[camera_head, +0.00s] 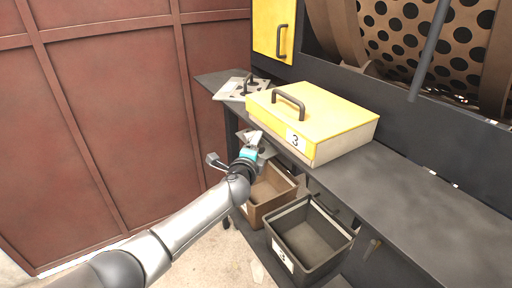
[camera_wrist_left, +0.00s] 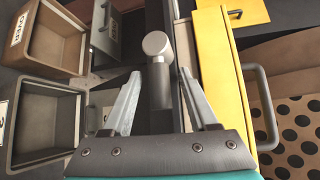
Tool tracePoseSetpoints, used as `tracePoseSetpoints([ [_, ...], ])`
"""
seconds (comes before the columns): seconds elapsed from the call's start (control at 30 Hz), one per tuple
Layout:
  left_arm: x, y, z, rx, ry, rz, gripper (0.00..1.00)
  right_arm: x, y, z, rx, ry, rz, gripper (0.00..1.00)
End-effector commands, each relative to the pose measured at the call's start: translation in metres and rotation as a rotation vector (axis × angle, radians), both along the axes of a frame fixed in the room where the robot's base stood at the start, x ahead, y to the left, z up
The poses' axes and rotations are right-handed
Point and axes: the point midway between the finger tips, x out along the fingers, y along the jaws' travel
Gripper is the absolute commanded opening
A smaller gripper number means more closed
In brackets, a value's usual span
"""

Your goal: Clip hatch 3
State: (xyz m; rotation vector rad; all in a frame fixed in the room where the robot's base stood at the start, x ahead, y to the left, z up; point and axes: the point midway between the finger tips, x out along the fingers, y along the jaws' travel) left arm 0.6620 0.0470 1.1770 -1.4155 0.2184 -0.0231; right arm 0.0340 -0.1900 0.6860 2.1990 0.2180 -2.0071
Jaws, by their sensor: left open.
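Hatch 3 (camera_head: 335,117) is a yellow-topped box shape with a dark handle and a "3" label, seen on the dark ledge in the head view. Yellow surface (camera_wrist_left: 226,85) also shows right of my fingers in the left wrist view. My left gripper (camera_head: 255,138) is just below the ledge edge, near the hatch's left front corner. In the wrist view its fingers (camera_wrist_left: 160,78) are open. A grey round-ended knob on a stem (camera_wrist_left: 157,46) shows between them; I cannot tell whether they touch it. No clip is clear in the head view. My right gripper is out of view.
A brown bin (camera_head: 267,211) and a dark bin labelled 3 (camera_head: 333,267) stand below the ledge (camera_head: 400,190). A holed plate with a handle (camera_head: 233,91) lies at the ledge's far end. The perforated drum (camera_head: 460,52) is behind. The ledge's right part is clear.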

Motion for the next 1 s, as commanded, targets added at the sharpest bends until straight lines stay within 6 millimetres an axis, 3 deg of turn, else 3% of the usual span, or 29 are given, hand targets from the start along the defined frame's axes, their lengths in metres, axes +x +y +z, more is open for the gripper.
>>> tracePoseSetpoints([
  [0.23, 0.0003, -0.0002, 0.0, 0.0, 0.0, 0.0, 0.59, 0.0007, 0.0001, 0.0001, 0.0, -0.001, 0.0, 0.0],
  [0.77, 0.0001, 0.0001, -0.0002, 0.0, 0.001, 0.0, 0.0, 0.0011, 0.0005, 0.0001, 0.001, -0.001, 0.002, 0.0],
  [1.0, 0.0001, 0.0002, -0.0002, 0.0, 0.001, 0.001, 0.0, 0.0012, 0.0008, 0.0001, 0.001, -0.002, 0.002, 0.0],
])
